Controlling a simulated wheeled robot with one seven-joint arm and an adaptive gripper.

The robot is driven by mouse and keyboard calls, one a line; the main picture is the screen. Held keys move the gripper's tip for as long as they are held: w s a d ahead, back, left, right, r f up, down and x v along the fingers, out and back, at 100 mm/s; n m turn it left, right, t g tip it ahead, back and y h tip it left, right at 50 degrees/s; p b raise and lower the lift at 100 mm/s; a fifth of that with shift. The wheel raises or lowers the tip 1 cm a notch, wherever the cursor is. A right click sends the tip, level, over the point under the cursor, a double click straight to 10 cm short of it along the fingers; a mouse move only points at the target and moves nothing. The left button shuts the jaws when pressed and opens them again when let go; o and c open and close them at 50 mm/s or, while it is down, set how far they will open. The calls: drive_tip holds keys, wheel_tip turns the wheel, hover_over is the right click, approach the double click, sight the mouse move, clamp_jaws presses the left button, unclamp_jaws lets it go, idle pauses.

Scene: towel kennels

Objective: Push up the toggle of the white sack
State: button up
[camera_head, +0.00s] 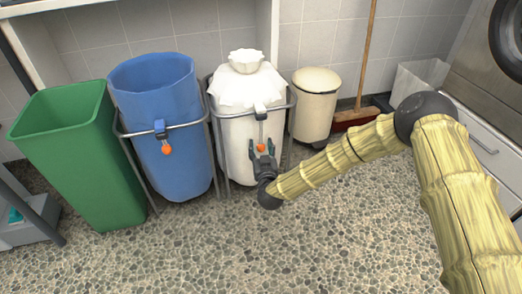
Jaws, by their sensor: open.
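The white sack (236,139) hangs in a grey metal frame, with its ruffled top gathered and closed. Its cord runs down the front from a grey clip at the rim. An orange toggle (261,147) sits on this cord, below the clip. My gripper (263,150) is at the front of the white sack, its open fingers pointing up on either side of the orange toggle. Whether a finger touches the toggle or the cord is too small to tell.
A blue sack (160,90) with its own orange toggle (167,149) hangs in a frame to the left. A green bin (75,160) stands further left. A cream lidded bin (314,105) and a broom (366,50) stand to the right. The speckled floor in front is clear.

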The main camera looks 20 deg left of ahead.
drive_tip(key=shift+w+a, duration=0.1)
drive_tip(key=shift+w, duration=0.1)
clamp_jaws()
drive_tip(key=shift+f, duration=0.1)
drive_tip(key=shift+f+p, duration=0.2)
drive_tip(key=shift+p, duration=0.3)
drive_tip(key=shift+f, duration=0.35)
unclamp_jaws()
drive_tip(key=shift+f, duration=0.1)
